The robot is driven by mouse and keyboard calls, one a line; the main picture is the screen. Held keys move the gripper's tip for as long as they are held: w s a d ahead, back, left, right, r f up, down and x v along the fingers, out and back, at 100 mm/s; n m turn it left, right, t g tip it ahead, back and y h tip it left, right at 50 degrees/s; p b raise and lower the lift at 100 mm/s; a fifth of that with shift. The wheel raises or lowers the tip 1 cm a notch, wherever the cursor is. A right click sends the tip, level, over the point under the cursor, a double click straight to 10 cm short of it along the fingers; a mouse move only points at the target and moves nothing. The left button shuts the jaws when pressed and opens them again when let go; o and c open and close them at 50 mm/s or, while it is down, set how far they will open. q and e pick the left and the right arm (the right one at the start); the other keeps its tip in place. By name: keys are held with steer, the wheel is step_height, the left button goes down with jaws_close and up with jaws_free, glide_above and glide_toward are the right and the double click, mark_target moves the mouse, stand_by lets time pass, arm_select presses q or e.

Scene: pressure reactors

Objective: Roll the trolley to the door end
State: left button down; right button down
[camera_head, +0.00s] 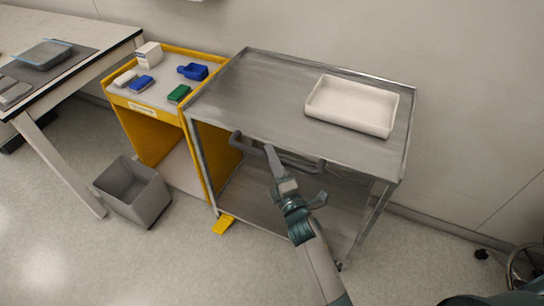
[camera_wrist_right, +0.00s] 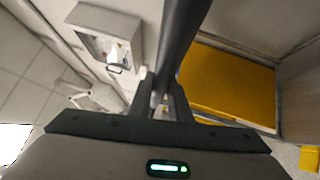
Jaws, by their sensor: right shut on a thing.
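The metal trolley (camera_head: 260,100) stands against the wall in the head view, with a grey top and a lower shelf. A dark bar handle (camera_head: 298,164) runs along its near side, just under the top. My right gripper (camera_head: 270,152) reaches up to this handle and is shut on it. In the right wrist view the handle (camera_wrist_right: 182,35) passes between the fingers of my right gripper (camera_wrist_right: 172,95). A white tray (camera_head: 350,129) sits on the right part of the trolley top. My left gripper is not in view.
A yellow cart (camera_head: 158,131) with small boxes and blue and green items stands close against the trolley's left side. A grey bin (camera_head: 134,196) and a table (camera_head: 82,65) are further left. A yellow piece (camera_head: 223,224) lies on the floor. Floor in front is mostly clear.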

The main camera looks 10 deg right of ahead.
mark_target(298, 167)
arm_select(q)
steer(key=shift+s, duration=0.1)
arm_select(e)
steer(key=shift+s+d, duration=0.1)
